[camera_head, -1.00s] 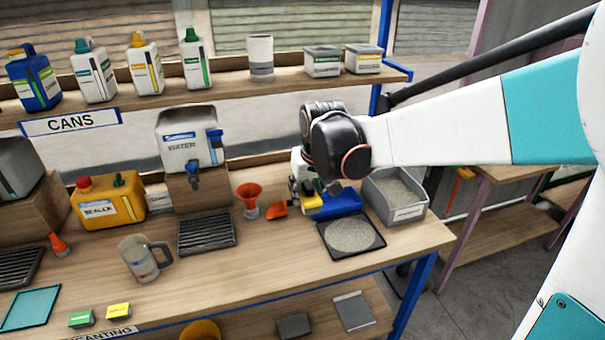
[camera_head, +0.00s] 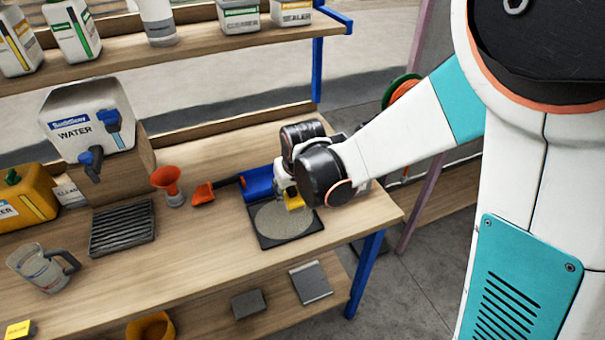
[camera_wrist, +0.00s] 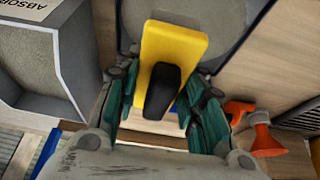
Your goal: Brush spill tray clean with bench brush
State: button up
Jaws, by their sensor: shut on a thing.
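The spill tray (camera_head: 289,241) is a flat black tray on the bench near its right front, with a round layer of pale grey grains on it. The bench brush (camera_head: 295,201) shows as a yellow block over the back right part of the tray. My gripper (camera_head: 287,188) is above it, partly hidden by my arm. In the wrist view the yellow brush (camera_wrist: 176,48) with its black grip sits between the green finger pads of my gripper (camera_wrist: 160,105). The tray (camera_wrist: 238,45) is under its far end. The bristles are hidden, so contact with the grains cannot be told.
A blue object (camera_head: 258,183) lies just behind the tray. A grey bin (camera_wrist: 38,60) labelled ABSOR... stands close by. A drip grate (camera_head: 122,228) and jug (camera_head: 40,266) are further left.

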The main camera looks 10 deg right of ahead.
aim_at(290, 200)
dwell(0.4)
jog(key=shift+f+b, duration=1.9)
jog(key=shift+f, duration=0.25)
jog(key=shift+f, duration=0.3)
jog(key=shift+f+b, duration=0.35)
jog(key=shift+b, duration=0.2)
